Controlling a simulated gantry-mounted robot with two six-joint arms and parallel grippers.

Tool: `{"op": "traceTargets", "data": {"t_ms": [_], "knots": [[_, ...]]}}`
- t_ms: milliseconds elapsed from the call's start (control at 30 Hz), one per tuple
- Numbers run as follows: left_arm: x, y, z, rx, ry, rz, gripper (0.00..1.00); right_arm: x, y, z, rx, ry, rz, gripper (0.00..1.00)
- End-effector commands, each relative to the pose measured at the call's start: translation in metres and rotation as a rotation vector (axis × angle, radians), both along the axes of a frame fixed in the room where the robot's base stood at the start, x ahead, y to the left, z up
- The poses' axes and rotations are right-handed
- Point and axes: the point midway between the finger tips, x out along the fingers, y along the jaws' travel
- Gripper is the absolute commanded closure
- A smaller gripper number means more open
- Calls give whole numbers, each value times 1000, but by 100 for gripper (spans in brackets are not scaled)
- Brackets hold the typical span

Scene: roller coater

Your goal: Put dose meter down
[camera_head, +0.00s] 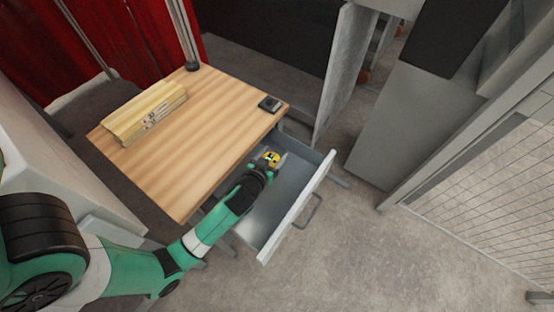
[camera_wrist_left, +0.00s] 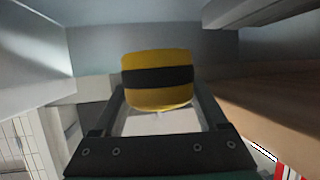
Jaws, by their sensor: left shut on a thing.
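The dose meter (camera_head: 272,157) is a small yellow thing with a dark band, in the head view over the open drawer. In the left wrist view the yellow and black dose meter (camera_wrist_left: 158,80) sits between the fingers. My left gripper (camera_head: 268,163) is shut on it, at the far end of the open drawer (camera_head: 262,226). The wrist view shows the drawer's grey inside (camera_wrist_left: 215,55) around and beyond it. I cannot tell whether the dose meter touches the drawer floor. My right gripper is not in view.
A mesh fence (camera_head: 490,180) stands at right.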

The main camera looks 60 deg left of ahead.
Motion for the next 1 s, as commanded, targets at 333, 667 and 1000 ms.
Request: {"op": "traceTargets", "data": {"t_ms": [333,667,1000], "knots": [[-2,5,-38,0,-1,10,95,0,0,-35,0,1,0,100],[-2,5,-44,0,0,10,95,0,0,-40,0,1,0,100],[-2,5,-50,-1,1,10,23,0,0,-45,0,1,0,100]]}}
